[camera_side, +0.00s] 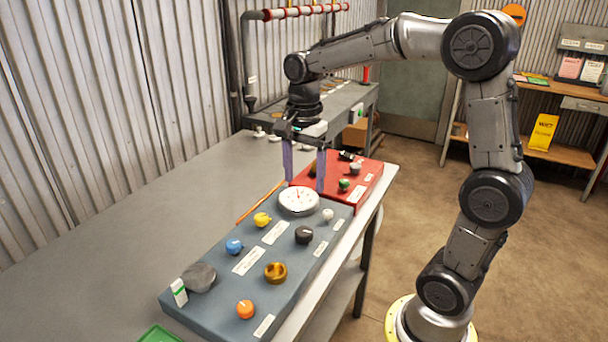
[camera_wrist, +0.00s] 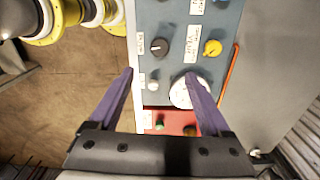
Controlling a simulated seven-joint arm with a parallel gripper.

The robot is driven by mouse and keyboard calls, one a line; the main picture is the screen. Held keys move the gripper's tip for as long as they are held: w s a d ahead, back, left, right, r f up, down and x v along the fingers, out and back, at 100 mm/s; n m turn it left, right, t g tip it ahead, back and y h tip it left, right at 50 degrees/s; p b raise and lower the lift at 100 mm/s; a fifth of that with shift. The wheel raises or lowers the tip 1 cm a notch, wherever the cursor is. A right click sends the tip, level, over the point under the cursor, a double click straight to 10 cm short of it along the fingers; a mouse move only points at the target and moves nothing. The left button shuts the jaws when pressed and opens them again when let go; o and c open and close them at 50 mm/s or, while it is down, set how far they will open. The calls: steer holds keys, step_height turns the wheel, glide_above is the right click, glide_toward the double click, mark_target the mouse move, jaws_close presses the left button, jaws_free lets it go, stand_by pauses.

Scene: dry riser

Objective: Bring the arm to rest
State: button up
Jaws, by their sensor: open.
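My gripper (camera_side: 304,172) hangs pointing down from the arm, above the far end of the blue-grey panel (camera_side: 208,312). Its two purple fingers are apart with nothing between them; they also show in the wrist view (camera_wrist: 160,82). In the side view the fingers are near the white round dial (camera_side: 299,201), with the red panel (camera_side: 373,184) just behind. In the wrist view the right finger covers part of the dial (camera_wrist: 180,95). Whether a fingertip touches anything cannot be told.
The blue-grey panel carries a yellow knob (camera_side: 262,219), a blue knob (camera_side: 234,246), a black knob (camera_side: 303,235), a brass knob (camera_side: 275,272) and an orange knob (camera_side: 246,309). An orange rod (camera_side: 260,203) lies beside it. The grey table (camera_side: 150,235) is mostly clear at left.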

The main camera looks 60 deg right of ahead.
steer(key=s+a+r+n+t, duration=0.45)
steer(key=s+a+n, duration=0.2)
steer(key=s, duration=0.35)
steer(key=s+a+f+n+t, duration=0.1)
steer(key=s+f+n, duration=0.3)
steer(key=n, duration=0.8)
steer(key=shift+s+a, duration=0.35)
steer(key=shift+s, duration=0.45)
steer(key=shift+n, duration=0.25)
